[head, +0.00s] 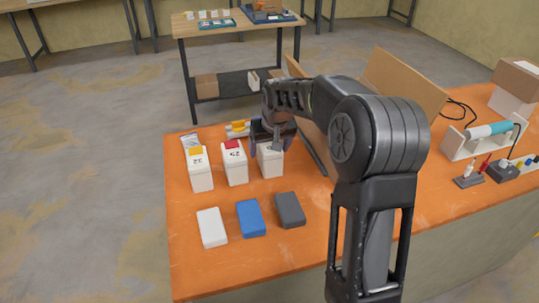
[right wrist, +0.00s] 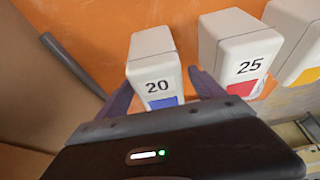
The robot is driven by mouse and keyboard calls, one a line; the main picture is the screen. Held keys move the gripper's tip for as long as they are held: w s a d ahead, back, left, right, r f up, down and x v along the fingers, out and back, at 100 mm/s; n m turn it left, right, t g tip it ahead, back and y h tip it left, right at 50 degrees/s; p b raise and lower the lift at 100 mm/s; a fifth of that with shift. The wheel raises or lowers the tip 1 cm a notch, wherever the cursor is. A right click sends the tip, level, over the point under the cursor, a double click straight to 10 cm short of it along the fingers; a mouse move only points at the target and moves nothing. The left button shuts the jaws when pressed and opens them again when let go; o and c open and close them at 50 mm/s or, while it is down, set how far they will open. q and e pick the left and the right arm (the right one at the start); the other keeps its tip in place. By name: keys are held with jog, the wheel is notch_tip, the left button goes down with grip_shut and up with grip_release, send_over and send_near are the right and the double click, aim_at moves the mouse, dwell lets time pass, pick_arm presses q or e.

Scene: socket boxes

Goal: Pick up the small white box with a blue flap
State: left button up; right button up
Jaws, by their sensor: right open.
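The small white box with a blue flap (right wrist: 152,62) shows in the right wrist view, marked 20. In the head view the same box (head: 270,166) stands on the orange table, right-most of a row of three, its top partly hidden by my gripper. My right gripper (head: 270,147) is open, low over the box. In the right wrist view its fingers are on either side of the box, and I cannot tell if they touch it. My left gripper is not in view.
The white box with a red flap (head: 234,165) stands close to the left, then one with a yellow flap (head: 200,173). In front lie a white block (head: 212,227), a blue block (head: 250,218) and a dark grey block (head: 290,210). A cardboard panel (head: 405,85) stands to the right.

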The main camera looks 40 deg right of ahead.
jog(key=x, duration=0.2)
jog(key=shift+w+f, duration=0.15)
jog(key=shift+f, duration=0.15)
jog(key=shift+c, duration=0.2)
grip_shut()
dwell(0.8)
jog(key=shift+r, duration=0.1)
